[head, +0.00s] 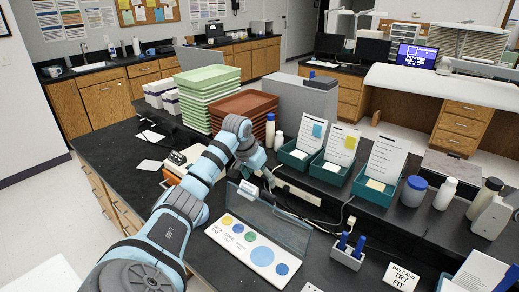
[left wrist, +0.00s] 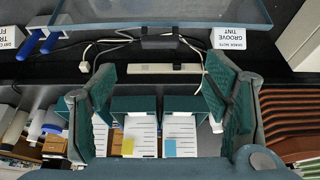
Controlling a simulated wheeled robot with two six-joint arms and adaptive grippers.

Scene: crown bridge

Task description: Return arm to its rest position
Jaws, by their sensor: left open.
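My left arm (head: 190,200) reaches in from the bottom left over the black bench. Its left gripper (head: 262,180) is beyond the raised clear lid of the white case, near the front of the teal bins. In the left wrist view the two green-padded fingers of the left gripper (left wrist: 160,76) stand wide apart with nothing between them. My right gripper is not in view.
A white case (head: 217,232) with coloured circles lies below the arm; its clear lid (head: 275,221) stands up. Teal bins (head: 377,192) with cards are to the right. Brown trays (head: 240,108) and green trays (head: 207,88) are stacked behind. Cables (head: 318,222) lie on the bench.

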